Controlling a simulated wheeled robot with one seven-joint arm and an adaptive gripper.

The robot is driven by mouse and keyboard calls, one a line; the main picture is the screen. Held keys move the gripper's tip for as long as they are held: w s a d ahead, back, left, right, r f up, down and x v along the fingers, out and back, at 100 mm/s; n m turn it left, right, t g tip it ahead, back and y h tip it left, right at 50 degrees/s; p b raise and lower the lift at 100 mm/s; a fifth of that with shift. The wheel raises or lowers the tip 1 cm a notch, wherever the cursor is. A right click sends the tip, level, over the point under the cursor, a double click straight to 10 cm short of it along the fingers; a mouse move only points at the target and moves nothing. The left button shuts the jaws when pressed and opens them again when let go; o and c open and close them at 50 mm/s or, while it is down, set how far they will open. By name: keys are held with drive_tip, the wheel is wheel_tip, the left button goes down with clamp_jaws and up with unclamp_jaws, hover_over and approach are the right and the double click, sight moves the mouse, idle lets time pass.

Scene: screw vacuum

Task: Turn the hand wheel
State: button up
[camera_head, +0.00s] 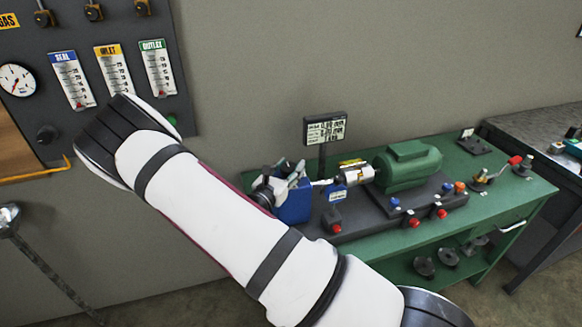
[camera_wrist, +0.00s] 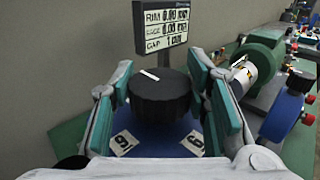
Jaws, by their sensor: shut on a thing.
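The hand wheel (camera_wrist: 160,97) is a black, ridged round knob with a short white mark on its top, in the middle of the wrist view. Below it is a blue base (camera_wrist: 160,146) with two white number tags. My gripper (camera_wrist: 159,86) is shut on the wheel, with one teal-padded finger at its left side and the other at its right. In the head view my gripper (camera_head: 284,183) is at the blue block (camera_head: 293,208) on the green bench. I cannot make out the wheel there.
A small display (camera_head: 325,128) stands just behind the wheel. A green motor (camera_head: 408,167) and a silver coupling (camera_head: 355,173) are to the right on the green bench (camera_head: 507,187). A gauge panel (camera_head: 80,100) hangs on the wall at left. My arm covers the middle of the head view.

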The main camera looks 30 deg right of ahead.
drive_tip(key=o, duration=1.2)
drive_tip(key=v, duration=1.2)
drive_tip(key=shift+r, duration=0.1)
